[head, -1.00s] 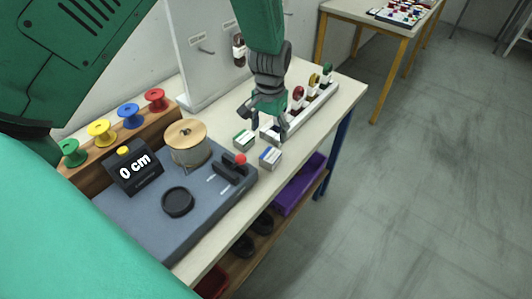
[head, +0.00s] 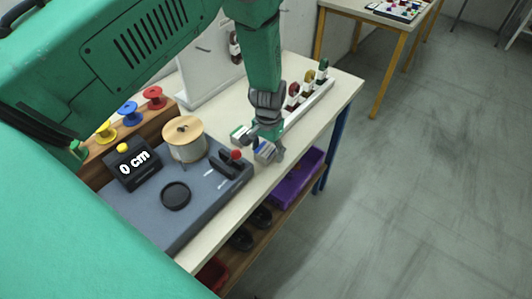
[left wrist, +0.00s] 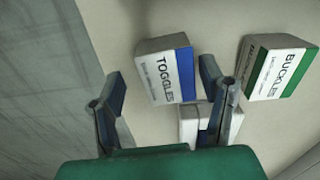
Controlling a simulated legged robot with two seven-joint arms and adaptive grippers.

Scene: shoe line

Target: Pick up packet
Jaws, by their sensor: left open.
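My left gripper (head: 264,143) is open and points down over the small packets on the table. In the left wrist view its fingers (left wrist: 163,82) are spread, with a white box-shaped packet with a blue edge, labelled TOGGLES (left wrist: 160,72), showing in the gap between them. The same packet (head: 264,151) is partly covered by the fingers in the head view. A green-edged packet labelled BUCKLES (left wrist: 279,68) lies to the right, and it shows left of the gripper in the head view (head: 238,132). A third white packet (left wrist: 190,125) is partly hidden behind a finger. My right gripper is not seen.
A blue-grey measuring base (head: 150,219) with a cord spool (head: 184,139) and a red-knobbed lever (head: 235,156) stands left of the packets. A rack of small spools (head: 310,100) stands behind. A purple bin (head: 297,179) is below the table edge.

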